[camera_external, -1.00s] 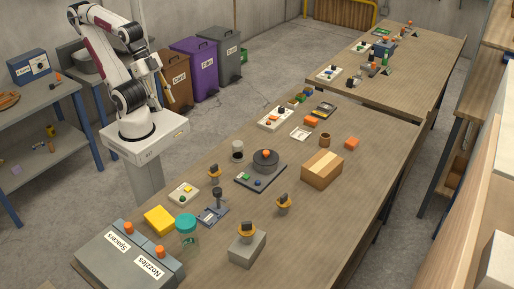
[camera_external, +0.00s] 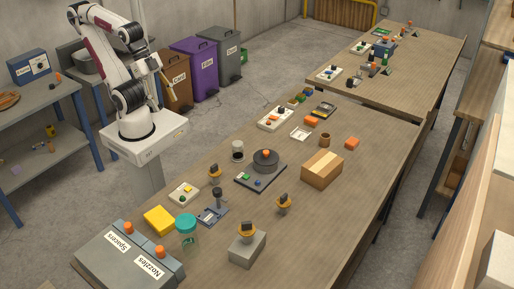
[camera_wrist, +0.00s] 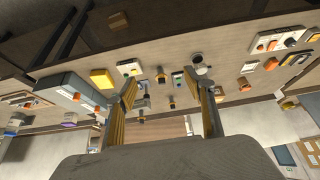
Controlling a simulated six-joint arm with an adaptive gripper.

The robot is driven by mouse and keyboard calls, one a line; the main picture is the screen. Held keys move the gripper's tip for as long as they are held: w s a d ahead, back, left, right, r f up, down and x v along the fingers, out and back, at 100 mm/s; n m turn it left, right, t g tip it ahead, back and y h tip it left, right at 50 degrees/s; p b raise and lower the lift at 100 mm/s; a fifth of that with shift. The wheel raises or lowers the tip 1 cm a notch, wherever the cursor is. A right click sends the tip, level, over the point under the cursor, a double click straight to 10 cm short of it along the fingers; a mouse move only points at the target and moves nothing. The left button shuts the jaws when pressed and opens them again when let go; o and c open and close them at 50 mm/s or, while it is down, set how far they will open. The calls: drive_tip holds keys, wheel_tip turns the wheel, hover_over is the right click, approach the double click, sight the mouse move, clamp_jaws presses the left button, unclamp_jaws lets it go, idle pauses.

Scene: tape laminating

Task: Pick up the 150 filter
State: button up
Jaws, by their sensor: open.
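My gripper (camera_external: 171,90) is beside my folded arm, back from the long wooden table and well away from the objects on it. In the wrist view its two yellowish fingers stand wide apart with nothing between them (camera_wrist: 168,92). I cannot read "150" on anything, so I cannot tell which thing is the 150 filter. Three small yellow-and-black pieces are on the table: one (camera_external: 215,172) near its left side, one (camera_external: 284,203) near the middle, and one (camera_external: 247,230) on a grey block (camera_external: 247,250).
Grey boxes labelled Spacers (camera_external: 105,246) and Nozzles (camera_external: 150,266) fill the table's near end. A yellow block (camera_external: 159,219), a teal-lidded jar (camera_external: 187,234), a cardboard box (camera_external: 322,170) and a dark round device (camera_external: 266,160) stand on the table. A blue labelled box (camera_external: 28,66) sits on the left bench.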

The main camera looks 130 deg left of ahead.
sight(283, 205)
drive_tip(key=w+f+g, duration=0.1)
drive_tip(key=w+f, duration=0.5)
drive_tip(key=w, duration=0.8)
drive_tip(key=w+f+g, duration=0.1)
drive_tip(key=w+f, duration=0.5)
drive_tip(key=w, duration=0.8)
drive_tip(key=w+f+m+g+h, duration=0.1)
drive_tip(key=w+f, duration=0.5)
drive_tip(key=w, duration=0.8)
drive_tip(key=shift+w+a+f, duration=0.25)
drive_tip(key=shift+a+f, duration=0.1)
drive_tip(key=shift+f, duration=0.05)
drive_tip(key=w, duration=0.3)
drive_tip(key=shift+w+r+m+t, duration=0.2)
drive_tip(key=shift+w+m+t, duration=0.05)
drive_tip(key=shift+m+t, duration=0.55)
drive_tip(key=shift+t, duration=0.1)
drive_tip(key=w+r, duration=0.3)
drive_tip(key=shift+w+d, duration=0.1)
drive_tip(key=shift+w, duration=0.1)
